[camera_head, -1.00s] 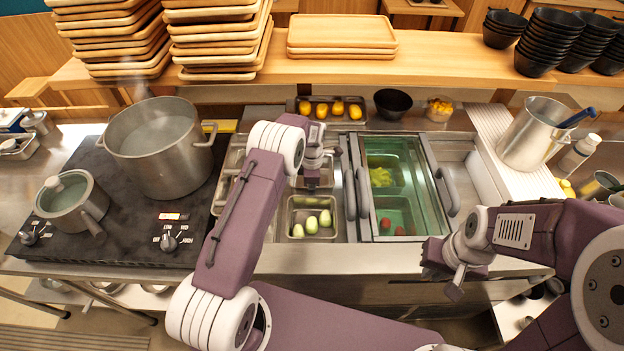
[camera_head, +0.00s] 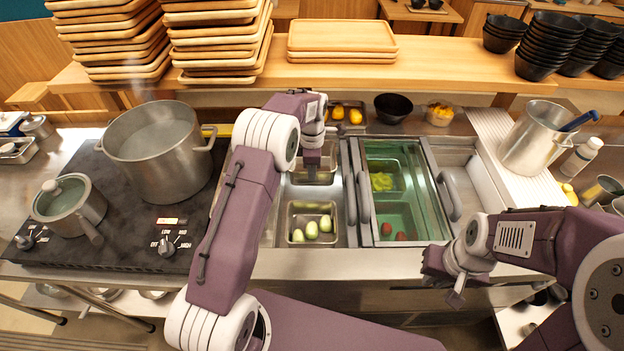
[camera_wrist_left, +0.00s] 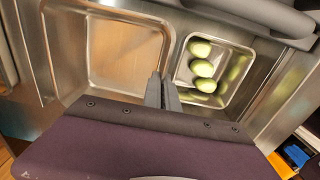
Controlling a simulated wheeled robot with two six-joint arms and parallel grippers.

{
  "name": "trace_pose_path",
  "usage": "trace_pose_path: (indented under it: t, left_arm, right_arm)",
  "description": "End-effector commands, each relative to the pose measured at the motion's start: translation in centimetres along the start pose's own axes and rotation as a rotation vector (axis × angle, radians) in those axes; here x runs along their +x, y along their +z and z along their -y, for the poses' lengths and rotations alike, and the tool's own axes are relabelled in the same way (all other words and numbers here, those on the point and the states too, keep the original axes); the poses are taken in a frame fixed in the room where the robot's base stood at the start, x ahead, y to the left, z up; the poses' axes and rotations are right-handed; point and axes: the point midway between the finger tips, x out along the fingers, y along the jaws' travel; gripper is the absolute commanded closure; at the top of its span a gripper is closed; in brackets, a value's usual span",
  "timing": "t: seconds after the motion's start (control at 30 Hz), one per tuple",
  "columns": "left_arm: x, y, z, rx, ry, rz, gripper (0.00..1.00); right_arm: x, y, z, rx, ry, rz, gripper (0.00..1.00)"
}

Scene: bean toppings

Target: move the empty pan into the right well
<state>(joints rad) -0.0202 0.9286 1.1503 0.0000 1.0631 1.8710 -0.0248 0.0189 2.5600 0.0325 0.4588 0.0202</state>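The empty steel pan (camera_head: 314,174) is under my left gripper (camera_head: 312,168), behind the pan of green egg-shaped items (camera_head: 311,223). In the left wrist view the empty pan (camera_wrist_left: 125,50) looks larger than the pan of green items (camera_wrist_left: 203,65), so it seems raised. My left gripper (camera_wrist_left: 162,92) has its fingers close together at the empty pan's rim and appears shut on it; the exact contact is partly hidden. My right gripper (camera_head: 452,282) is at the counter's front right; its opening is unclear. An empty steel well (camera_head: 456,156) lies right of the glass-covered section.
A glass cover (camera_head: 425,180) with grey handles lies over pans of green and red food. A stove with a large pot (camera_head: 160,150) and a small pot (camera_head: 70,205) stands left. A black bowl (camera_head: 393,107) and a metal pitcher (camera_head: 535,135) stand at the back and right.

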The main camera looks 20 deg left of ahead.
Motion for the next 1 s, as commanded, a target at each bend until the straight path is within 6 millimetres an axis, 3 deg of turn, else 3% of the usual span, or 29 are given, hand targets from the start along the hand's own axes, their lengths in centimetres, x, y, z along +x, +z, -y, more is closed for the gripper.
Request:
trace_pose_path:
  t: [0.27, 0.73, 1.0]
  left_arm:
    - [-0.7, 0.0, -0.1, 0.0, 0.002, 0.0, 1.0]
    - [-11.7, 0.0, 0.0, 0.0, 0.001, 0.0, 1.0]
    - [-11.3, 0.0, 0.0, 0.0, 0.001, 0.0, 1.0]
  right_arm:
    - [-0.7, -0.1, 0.0, 0.0, 0.0, 0.0, 0.88]
    - [-10.8, -1.1, 0.2, 0.0, 0.0, 0.0, 0.88]
    - [-10.3, -1.1, 0.2, 0.0, 0.0, 0.0, 0.88]
